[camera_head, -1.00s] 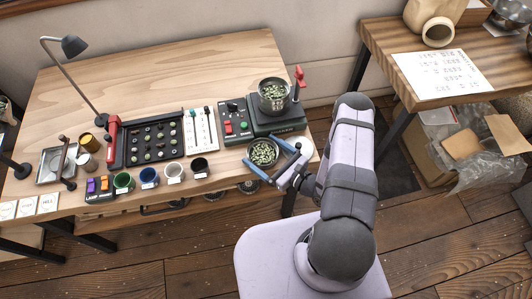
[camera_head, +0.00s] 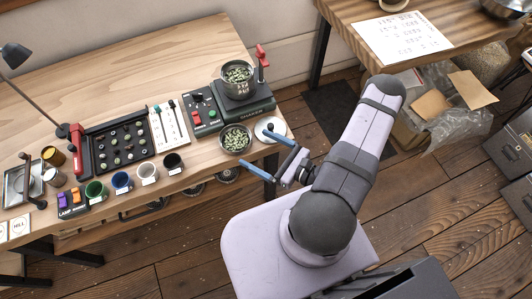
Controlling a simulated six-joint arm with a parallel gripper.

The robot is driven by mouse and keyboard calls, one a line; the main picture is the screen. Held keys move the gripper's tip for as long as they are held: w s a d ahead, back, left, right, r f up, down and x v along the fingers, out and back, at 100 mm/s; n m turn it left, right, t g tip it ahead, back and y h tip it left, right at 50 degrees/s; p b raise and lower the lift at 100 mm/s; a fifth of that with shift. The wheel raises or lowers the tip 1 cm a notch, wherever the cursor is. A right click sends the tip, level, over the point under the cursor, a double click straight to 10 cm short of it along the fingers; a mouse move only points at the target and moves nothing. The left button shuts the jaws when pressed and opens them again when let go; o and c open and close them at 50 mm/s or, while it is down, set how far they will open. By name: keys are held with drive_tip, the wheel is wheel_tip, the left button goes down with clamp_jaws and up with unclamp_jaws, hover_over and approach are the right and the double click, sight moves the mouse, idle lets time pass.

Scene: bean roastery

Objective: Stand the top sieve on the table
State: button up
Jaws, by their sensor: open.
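A round sieve (camera_head: 236,138) with green beans in it stands upright on the table near its front right edge. A stack holding more green beans (camera_head: 239,82) sits on the shaker (camera_head: 247,107) behind it; I cannot tell how many sieves are in the stack. My gripper (camera_head: 254,145) is open with its blue fingers spread, to the right of the standing sieve and close to it. It holds nothing, and its fingertips appear apart from the sieve.
A pale round lid (camera_head: 264,132) lies right of the sieve, partly behind a finger. A control box (camera_head: 204,108) and a white slider panel (camera_head: 169,127) stand to the left. Several cups line the front edge, including a black one (camera_head: 173,163). The table's back is clear.

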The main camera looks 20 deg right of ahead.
drive_tip(key=shift+v, duration=1.15)
drive_tip(key=shift+a, duration=0.15)
drive_tip(key=s+a+r+n+g+y, duration=0.1)
drive_tip(key=s+a+r+n+g, duration=0.9)
drive_tip(key=n+g, duration=0.7)
drive_tip(key=w+d+r+n+t+h, duration=0.2)
drive_tip(key=d+r+n+h, duration=0.3)
drive_tip(key=n+h, duration=0.5)
drive_tip(key=d+n+t, duration=0.1)
drive_tip(key=d+n, duration=0.1)
drive_tip(key=shift+d+r+t, duration=0.2)
drive_tip(key=shift+d+t, duration=0.1)
